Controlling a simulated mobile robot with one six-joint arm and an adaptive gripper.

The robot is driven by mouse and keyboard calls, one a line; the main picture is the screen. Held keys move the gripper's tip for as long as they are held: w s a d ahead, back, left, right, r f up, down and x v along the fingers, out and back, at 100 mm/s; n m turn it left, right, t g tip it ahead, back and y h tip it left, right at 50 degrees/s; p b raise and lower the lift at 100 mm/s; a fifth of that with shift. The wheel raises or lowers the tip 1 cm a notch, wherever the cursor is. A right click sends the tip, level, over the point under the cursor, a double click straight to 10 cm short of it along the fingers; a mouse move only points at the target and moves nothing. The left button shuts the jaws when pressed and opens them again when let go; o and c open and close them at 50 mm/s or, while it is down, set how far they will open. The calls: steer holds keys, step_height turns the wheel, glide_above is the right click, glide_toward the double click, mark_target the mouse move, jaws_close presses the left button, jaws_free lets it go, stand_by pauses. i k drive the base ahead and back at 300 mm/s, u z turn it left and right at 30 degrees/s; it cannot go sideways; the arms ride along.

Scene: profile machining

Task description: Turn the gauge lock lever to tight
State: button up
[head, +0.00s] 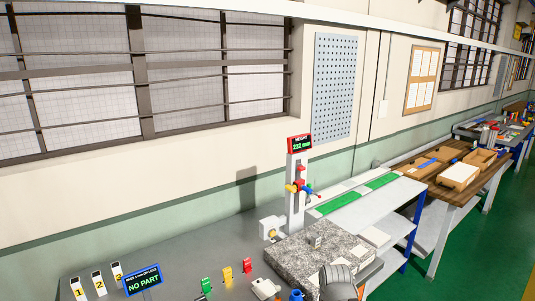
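The height gauge (296,205) is a pale upright column standing at the back of the grey bench, beside a granite block. Its red-framed display (300,144) on top appears to read 232 mm. Small red, yellow and blue fittings (300,187) sit on the slider partway up the column. I cannot tell which of them is the lock lever, nor whether it is loose or tight. A grey rounded part of my arm shows at the bottom edge, in front of the granite block. No gripper fingertips can be seen.
The granite block (315,248) fills the bench right of the gauge's foot. Green, yellow and red tags (227,275), a "NO PART" sign (142,282) and numbered stands (98,282) stand at left. A white-topped table (375,190) adjoins at right.

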mark_target(308, 200)
steer(key=z, duration=1.9)
steer(key=i, duration=2.55)
steer(key=u, duration=0.05)
